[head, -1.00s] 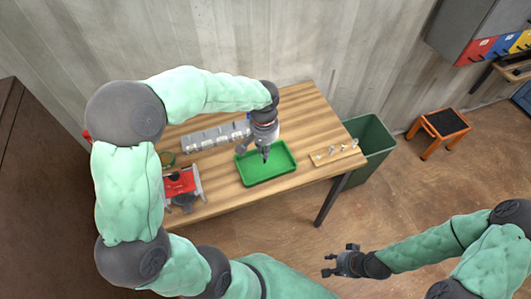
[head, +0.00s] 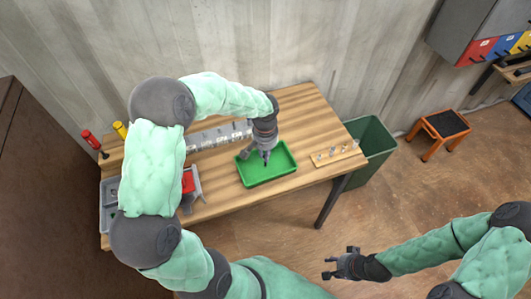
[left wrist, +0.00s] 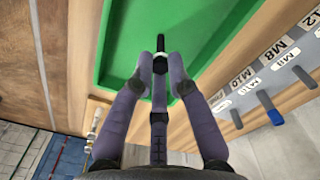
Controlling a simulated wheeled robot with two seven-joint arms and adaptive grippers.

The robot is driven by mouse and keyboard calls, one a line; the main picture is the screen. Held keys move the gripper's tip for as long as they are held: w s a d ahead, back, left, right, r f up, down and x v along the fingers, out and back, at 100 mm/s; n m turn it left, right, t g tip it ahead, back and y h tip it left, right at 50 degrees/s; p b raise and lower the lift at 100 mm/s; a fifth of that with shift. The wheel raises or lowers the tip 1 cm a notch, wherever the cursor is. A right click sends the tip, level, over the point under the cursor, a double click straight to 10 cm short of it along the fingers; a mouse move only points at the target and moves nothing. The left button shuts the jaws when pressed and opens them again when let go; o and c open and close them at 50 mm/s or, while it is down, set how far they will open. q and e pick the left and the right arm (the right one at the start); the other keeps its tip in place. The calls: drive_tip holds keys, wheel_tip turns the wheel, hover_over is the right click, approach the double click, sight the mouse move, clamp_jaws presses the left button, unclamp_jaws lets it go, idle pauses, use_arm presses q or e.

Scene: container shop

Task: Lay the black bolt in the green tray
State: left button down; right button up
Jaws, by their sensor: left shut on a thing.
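The green tray (head: 262,180) lies on the wooden workbench, and its floor and rim also fill much of the left wrist view (left wrist: 125,35). My left gripper (head: 266,161) is over the tray, pointing down. In the left wrist view its fingers (left wrist: 161,68) are shut on the black bolt (left wrist: 161,44), which sticks out past the fingertips over the green floor. I cannot tell whether the bolt touches the tray. My right gripper (head: 340,264) is open and empty, in front of the bench and well away from the tray.
A row of labelled holders (head: 215,138) stands behind the tray; its size labels show in the wrist view (left wrist: 285,48). A wooden strip with small parts (head: 335,155) lies to the right. A red vise (head: 188,183) is at left. A green bin (head: 370,145) stands beside the bench.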

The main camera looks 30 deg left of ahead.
use_arm(q)
drive_tip(key=shift+f, duration=0.1)
drive_tip(key=shift+f, duration=0.1)
drive_tip(key=c, duration=1.2)
unclamp_jaws()
drive_tip(key=shift+r, duration=0.25)
wheel_tip(320, 180, up, 12)
drive_tip(key=p, duration=0.1)
drive_tip(key=shift+p, duration=0.3)
drive_tip(key=shift+f, duration=0.1)
